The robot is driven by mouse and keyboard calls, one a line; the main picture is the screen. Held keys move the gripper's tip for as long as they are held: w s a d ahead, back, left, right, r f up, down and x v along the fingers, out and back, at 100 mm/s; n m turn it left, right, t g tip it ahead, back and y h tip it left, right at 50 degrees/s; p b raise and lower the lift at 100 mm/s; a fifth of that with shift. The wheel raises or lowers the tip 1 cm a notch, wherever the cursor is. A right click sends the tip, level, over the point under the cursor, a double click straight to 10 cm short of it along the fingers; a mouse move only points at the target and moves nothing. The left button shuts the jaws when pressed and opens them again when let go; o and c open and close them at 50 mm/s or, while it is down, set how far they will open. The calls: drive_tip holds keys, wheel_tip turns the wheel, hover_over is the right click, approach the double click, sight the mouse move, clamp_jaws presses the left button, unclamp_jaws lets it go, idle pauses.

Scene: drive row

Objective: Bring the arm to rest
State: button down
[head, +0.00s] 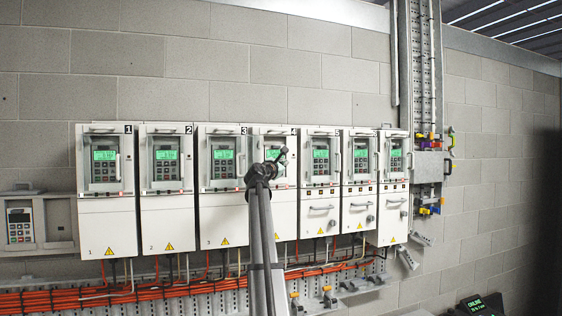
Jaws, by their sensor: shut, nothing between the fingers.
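My arm rises from the bottom middle of the head view, its long link reaching up in front of the row of drive cabinets. My gripper (283,153) is small and dark at the top of the arm, in front of cabinet 4 (290,203). Its fingers look shut, with nothing seen between them. It covers part of cabinet 4's keypad and display. I cannot tell how far it stands from the cabinet front.
Several white cabinets line the block wall, including cabinet 1 (108,228) and cabinet 3 (222,215). Orange cables (100,298) run below. A grey switch box (430,167) stands right of the row, a separate keypad unit (20,226) far left, a dark display (480,305) bottom right.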

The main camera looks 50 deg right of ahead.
drive_tip(key=shift+s+a, duration=0.25)
drive_tip(key=shift+s, duration=0.4)
